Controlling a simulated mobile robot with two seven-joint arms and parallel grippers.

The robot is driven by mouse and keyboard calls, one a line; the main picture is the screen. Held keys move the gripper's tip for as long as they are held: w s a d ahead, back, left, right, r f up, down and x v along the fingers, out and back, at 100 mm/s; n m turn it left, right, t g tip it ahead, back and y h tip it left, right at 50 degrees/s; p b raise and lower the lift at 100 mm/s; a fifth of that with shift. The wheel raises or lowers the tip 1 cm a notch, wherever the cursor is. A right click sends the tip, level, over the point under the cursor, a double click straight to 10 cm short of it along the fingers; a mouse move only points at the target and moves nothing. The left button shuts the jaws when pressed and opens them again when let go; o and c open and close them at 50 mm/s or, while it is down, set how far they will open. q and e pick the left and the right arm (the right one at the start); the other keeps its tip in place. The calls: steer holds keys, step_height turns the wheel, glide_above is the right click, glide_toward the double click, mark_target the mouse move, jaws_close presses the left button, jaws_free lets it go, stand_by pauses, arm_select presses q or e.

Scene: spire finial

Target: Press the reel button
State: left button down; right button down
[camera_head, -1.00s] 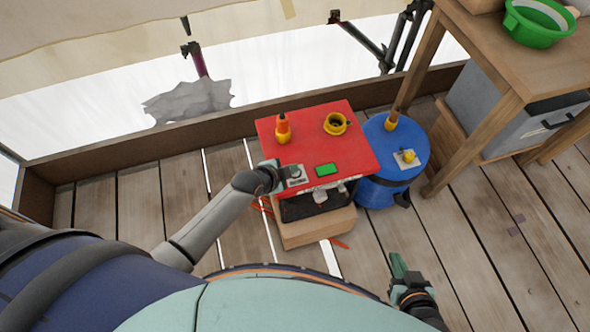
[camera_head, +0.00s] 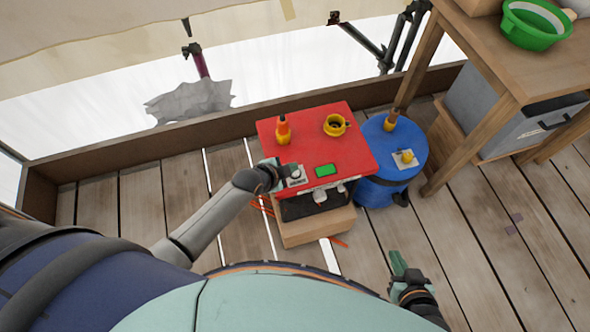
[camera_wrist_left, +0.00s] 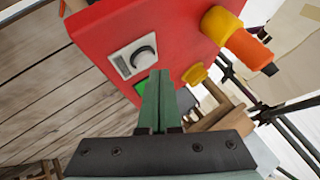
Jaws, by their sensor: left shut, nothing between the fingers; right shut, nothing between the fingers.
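A red box (camera_head: 350,150) has a pale plate with a round button (camera_head: 296,174) at its near left corner and a green rectangle (camera_head: 326,170) beside it. The left wrist view shows the plate with its dark-rimmed round button (camera_wrist_left: 142,55) clear of the fingers. Contact cannot be told. My right gripper (camera_head: 397,260) is shut and empty, low over the floor.
An orange-and-yellow bottle-shaped piece (camera_head: 283,132) and a yellow cup-like ring (camera_head: 335,125) stand on the red box. A blue drum (camera_head: 388,184) stands close on its right. A wooden table (camera_head: 480,45) is at the upper right.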

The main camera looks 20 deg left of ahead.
arm_select(q)
step_height(320, 180, up, 5)
steer(key=p, duration=0.5)
stand_by(0.8)
